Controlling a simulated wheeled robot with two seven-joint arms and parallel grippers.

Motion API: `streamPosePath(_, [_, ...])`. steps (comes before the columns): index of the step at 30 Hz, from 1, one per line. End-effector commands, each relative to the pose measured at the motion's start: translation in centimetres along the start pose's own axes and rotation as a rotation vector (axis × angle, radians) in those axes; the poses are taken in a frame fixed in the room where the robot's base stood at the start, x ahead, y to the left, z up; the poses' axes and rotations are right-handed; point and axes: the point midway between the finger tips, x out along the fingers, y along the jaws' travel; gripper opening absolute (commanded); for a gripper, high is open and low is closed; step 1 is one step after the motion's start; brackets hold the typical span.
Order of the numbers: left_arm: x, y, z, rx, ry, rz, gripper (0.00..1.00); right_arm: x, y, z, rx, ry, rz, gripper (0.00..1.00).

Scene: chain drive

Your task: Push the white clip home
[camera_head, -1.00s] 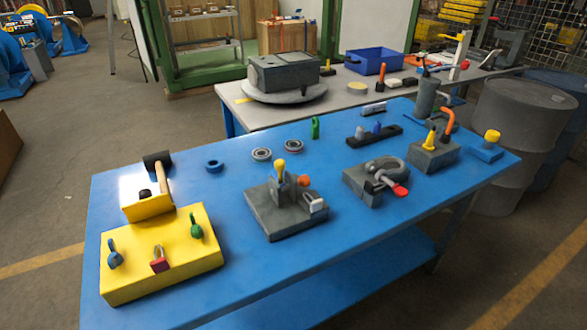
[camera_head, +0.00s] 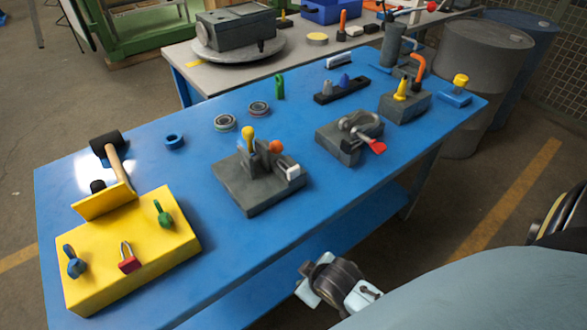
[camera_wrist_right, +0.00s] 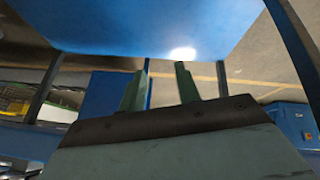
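The white clip (camera_head: 293,171) sits at the right front edge of a dark grey fixture block (camera_head: 243,191) on the blue table in the head view. The block also carries a yellow knob (camera_head: 249,133) and an orange knob (camera_head: 276,147). How far the clip is seated is too small to tell. My right gripper (camera_wrist_right: 160,83) shows in the right wrist view with its two green fingers apart and nothing between them. In the head view, my right arm comes in at the lower right, in front of the table and away from the clip. My left gripper is out of view.
A yellow box (camera_head: 175,247) with padlocks and a black-headed mallet (camera_head: 112,148) are at the left of the blue table (camera_head: 255,282). A grey clamp block (camera_head: 340,139) stands right of the fixture. In the wrist view, the blue tabletop (camera_wrist_right: 160,25) is above the fingers.

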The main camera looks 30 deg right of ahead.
Motion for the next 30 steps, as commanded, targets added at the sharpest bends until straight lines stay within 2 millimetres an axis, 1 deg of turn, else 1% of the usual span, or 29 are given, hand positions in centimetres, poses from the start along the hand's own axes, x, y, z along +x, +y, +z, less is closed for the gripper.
streamPosePath(1, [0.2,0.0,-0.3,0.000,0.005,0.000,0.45,-1.9,0.6,-1.6,-0.002,0.029,0.013,0.33])
streamPosePath(3, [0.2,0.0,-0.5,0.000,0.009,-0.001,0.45,-4.1,1.2,-3.1,-0.004,0.054,0.028,0.33])
streamPosePath(6, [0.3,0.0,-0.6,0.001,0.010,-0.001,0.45,-6.7,1.9,-4.6,-0.005,0.083,0.044,0.33])
streamPosePath(11, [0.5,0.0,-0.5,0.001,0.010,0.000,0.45,-10.5,2.8,-6.3,-0.004,0.124,0.064,0.33])
streamPosePath(13, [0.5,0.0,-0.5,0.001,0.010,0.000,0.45,-12.2,3.3,-7.5,-0.014,0.161,0.085,0.33])
streamPosePath(14, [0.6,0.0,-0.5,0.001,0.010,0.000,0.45,-13.2,4.0,-9.2,-0.040,0.219,0.117,0.33])
streamPosePath(15, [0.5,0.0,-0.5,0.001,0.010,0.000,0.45,-13.5,4.7,-11.3,-0.086,0.289,0.160,0.33])
streamPosePath(17, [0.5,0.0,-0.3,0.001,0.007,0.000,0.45,-13.8,5.4,-13.7,-0.143,0.373,0.211,0.33])
streamPosePath(18, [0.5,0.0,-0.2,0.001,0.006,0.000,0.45,-14.2,5.8,-15.3,-0.184,0.431,0.247,0.33])
streamPosePath(19, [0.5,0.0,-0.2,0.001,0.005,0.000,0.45,-14.5,6.0,-16.5,-0.215,0.475,0.274,0.33])
streamPosePath(23, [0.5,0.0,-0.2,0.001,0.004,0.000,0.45,-16.7,6.8,-22.2,-0.375,0.684,0.408,0.33])
streamPosePath(24, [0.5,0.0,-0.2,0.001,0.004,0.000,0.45,-17.7,6.9,-24.0,-0.434,0.754,0.456,0.33])
streamPosePath(26, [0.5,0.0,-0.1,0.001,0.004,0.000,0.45,-19.5,6.7,-26.8,-0.537,0.869,0.537,0.33])
streamPosePath(27, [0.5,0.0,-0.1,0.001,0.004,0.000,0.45,-20.8,6.4,-28.7,-0.618,0.952,0.596,0.33])
streamPosePath(28, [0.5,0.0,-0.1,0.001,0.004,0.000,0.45,-22.0,6.0,-30.1,-0.683,1.019,0.645,0.33])
streamPosePath(29, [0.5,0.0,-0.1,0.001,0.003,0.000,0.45,-23.2,5.5,-31.5,-0.757,1.086,0.696,0.33])
streamPosePath(30, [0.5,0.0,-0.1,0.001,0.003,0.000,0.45,-24.9,4.6,-33.1,-0.860,1.178,0.766,0.33])
